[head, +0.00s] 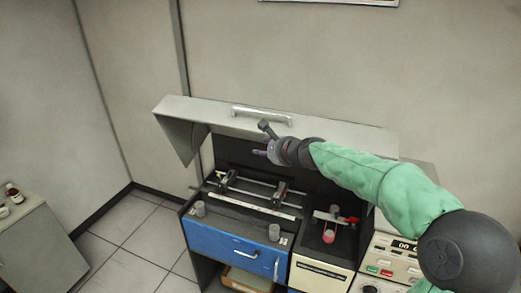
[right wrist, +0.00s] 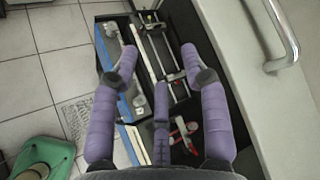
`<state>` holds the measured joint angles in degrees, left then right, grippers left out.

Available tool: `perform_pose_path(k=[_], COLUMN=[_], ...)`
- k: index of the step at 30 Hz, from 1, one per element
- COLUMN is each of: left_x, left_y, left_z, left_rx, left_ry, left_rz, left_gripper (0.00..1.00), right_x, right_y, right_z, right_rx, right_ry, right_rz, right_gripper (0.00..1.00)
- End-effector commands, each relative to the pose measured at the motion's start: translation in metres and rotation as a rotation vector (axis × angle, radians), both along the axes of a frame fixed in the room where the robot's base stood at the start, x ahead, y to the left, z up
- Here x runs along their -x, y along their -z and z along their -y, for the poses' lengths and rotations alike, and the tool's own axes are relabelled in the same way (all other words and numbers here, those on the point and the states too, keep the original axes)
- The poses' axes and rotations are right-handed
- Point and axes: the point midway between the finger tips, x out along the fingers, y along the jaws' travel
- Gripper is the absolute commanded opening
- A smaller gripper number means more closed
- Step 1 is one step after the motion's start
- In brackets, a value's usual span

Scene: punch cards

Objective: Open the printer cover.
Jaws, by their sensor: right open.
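The printer cover (head: 330,134) is a long pale grey lid, raised and tilted up over the dark printer interior. Its metal handle (head: 262,115) is on the upper front face; it also shows at the right of the right wrist view (right wrist: 290,55). My right gripper (head: 263,141) is in front of the cover, just below the handle in the head view. In the right wrist view its purple fingers (right wrist: 158,60) are spread, with nothing between them and apart from the handle. Part of the cover is hidden behind my right arm. My left gripper is not in view.
Under the cover are a rail mechanism (head: 255,190) and a blue drawer front (head: 232,250). A red-handled part (head: 328,236) and a control panel (head: 380,262) lie to the right.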

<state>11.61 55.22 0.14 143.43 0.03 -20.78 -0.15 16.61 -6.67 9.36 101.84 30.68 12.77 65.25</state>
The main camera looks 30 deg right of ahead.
Motion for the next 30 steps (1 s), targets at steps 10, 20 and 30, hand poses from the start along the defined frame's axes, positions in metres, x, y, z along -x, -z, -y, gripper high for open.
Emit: perform_pose_path(k=[10,20,30], left_x=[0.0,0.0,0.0], left_y=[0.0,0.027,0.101], left_z=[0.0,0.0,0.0], left_rx=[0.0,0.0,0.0], left_ry=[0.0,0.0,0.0], left_rz=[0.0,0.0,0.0], left_gripper=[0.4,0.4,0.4], right_x=[0.007,-0.002,0.001], right_y=[-0.003,0.074,0.306], right_z=[0.0,-0.014,-0.068], right_rx=[0.0,0.066,0.306], right_ry=[0.0,-0.057,-0.312], right_rz=[-0.001,-0.075,-0.286], right_gripper=[0.46,0.0,0.0])
